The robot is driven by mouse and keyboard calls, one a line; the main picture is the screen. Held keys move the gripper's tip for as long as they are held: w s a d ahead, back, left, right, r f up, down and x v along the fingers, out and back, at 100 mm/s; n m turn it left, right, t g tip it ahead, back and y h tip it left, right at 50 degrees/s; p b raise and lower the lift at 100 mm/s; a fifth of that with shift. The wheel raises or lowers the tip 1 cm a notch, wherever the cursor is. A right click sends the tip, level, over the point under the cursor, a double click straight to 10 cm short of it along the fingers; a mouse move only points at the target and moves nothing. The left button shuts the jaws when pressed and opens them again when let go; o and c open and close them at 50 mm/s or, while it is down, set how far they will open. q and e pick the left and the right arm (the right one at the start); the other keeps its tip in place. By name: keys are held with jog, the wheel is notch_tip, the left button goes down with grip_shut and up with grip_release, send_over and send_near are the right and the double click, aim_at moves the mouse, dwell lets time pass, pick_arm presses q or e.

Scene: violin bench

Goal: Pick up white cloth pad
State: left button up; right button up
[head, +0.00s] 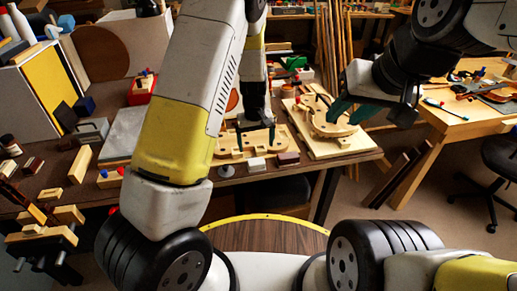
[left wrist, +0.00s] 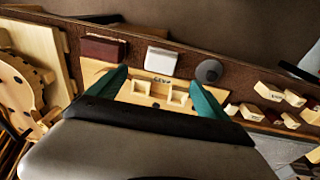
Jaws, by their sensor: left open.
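The white cloth pad (head: 256,164) is a small white block at the front edge of the bench, beside a dark red block (head: 288,158). In the left wrist view the pad (left wrist: 161,61) lies just beyond the fingertips, between the dark red block (left wrist: 103,48) and a grey disc (left wrist: 208,71). My left gripper (head: 256,138) is open and empty above a wooden board with square cut-outs; its green fingers also show in the left wrist view (left wrist: 158,80). My right gripper (head: 350,109) is open, over the pale board with a violin-shaped form.
The wooden board (left wrist: 137,97) lies right behind the pad. The violin form (head: 330,122) on its board (head: 355,143) stands to the right. Several small wood blocks (left wrist: 268,91) lie to the right in the left wrist view. The bench's front edge is close to the pad.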

aim_at(256, 161)
pick_arm(q)
jog(key=shift+y, duration=0.3)
jog(key=f, duration=0.3)
jog(key=w+f, duration=0.1)
jog(key=f, duration=0.6)
jog(key=shift+w+f, duration=0.25)
jog(key=shift+f, duration=0.1)
jog(key=c, duration=1.4)
